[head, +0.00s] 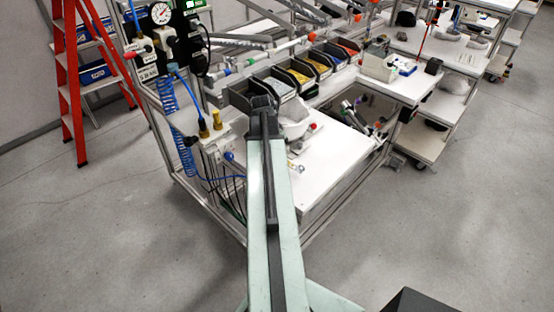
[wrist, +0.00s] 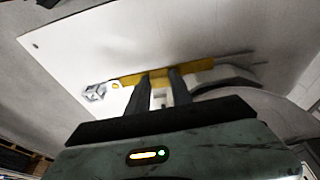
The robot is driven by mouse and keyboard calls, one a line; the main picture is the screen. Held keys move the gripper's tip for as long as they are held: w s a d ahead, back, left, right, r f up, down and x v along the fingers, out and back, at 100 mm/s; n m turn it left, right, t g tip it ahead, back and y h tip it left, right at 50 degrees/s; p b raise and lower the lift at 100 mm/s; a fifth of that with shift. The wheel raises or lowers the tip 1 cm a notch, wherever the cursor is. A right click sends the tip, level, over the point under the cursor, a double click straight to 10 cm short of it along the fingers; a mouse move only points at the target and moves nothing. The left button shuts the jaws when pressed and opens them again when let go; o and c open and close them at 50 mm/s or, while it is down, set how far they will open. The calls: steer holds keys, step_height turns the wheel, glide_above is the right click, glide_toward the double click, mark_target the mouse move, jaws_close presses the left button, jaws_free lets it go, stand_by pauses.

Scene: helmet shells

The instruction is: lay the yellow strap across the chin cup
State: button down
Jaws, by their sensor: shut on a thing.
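The yellow strap (wrist: 195,75) runs nearly straight across the fingertips in the wrist view. My gripper (wrist: 160,77) is shut on it, with its two dark fingers reaching to the strap over the white table. A pale curved piece (wrist: 232,76), which looks like the chin cup, lies just right of the fingers. I cannot tell whether the strap touches it. In the head view a white cup-like shell (head: 294,121) stands on the table, right of my arm's end. My arm hides the fingers and most of the strap there.
The white tabletop (head: 335,160) is mostly clear toward the front right. A small clear fitting (wrist: 95,92) lies near the strap's left end. Parts bins (head: 272,88) line the back. A post with hoses (head: 217,122) stands close to the left of my arm.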

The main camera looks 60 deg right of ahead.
steer(key=b+x, duration=0.2)
steer(key=a+b+x, duration=0.1)
steer(key=b+x, duration=0.1)
steer(key=shift+f, duration=0.2)
steer(key=shift+w+r, duration=0.15)
steer(key=shift+w, duration=0.2)
steer(key=shift+s, duration=0.1)
steer(key=c, duration=1.4)
jaws_free()
steer(key=shift+c, duration=0.2)
steer(key=o, duration=0.3)
